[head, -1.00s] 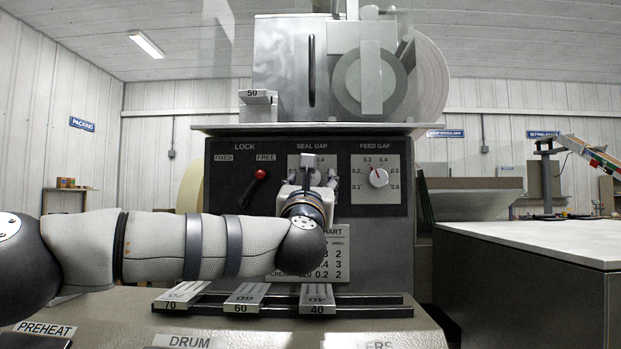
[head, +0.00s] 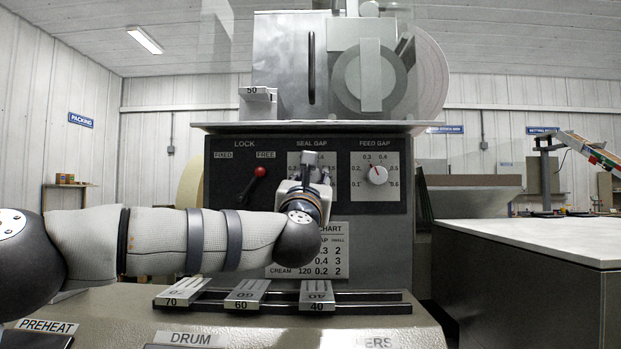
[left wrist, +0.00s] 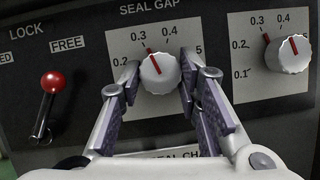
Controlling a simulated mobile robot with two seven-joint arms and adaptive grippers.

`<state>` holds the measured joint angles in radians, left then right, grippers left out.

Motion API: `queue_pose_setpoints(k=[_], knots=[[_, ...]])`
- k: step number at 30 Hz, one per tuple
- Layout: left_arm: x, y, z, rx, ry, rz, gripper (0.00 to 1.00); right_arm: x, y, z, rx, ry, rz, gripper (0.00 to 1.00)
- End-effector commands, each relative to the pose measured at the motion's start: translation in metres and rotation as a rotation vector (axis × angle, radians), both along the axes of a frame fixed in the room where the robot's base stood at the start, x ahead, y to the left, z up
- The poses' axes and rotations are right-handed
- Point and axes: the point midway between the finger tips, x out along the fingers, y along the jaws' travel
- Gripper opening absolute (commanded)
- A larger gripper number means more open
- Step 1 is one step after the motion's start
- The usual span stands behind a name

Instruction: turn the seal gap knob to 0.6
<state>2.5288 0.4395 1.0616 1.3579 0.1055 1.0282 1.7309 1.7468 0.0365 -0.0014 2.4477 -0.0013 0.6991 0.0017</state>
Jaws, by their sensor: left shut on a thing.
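The seal gap knob (left wrist: 160,72) is a pale ridged dial with a red mark. In the left wrist view the mark points up and slightly left, close to 0.3 on its scale. The 0.6 label is hidden behind a finger. My left gripper (left wrist: 159,76) has its fingers on the left and right sides of the knob and is shut on it. In the head view my left gripper (head: 313,176) is in front of the seal gap plate (head: 296,158) and hides much of the knob. My right gripper is not in view.
The feed gap knob (head: 377,174) is to the right, its mark near 0.3. The red-tipped lock lever (head: 260,172) is to the left, under FREE. Numbered blocks (head: 247,290) lie on rails below. A pale table (head: 540,235) stands at the right.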

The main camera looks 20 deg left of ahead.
Motion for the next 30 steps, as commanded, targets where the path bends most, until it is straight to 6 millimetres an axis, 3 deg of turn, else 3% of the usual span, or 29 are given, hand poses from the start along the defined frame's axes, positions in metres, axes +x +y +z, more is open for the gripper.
queue_pose_setpoints(k=[21, 30], knots=[[-0.006, 0.004, 0.012, 0.606, 0.165, 0.005, 0.03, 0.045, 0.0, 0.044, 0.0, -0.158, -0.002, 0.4], [-0.004, 0.005, 0.01, 0.881, 0.246, 0.004, 0.03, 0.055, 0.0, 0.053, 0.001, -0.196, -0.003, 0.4]])
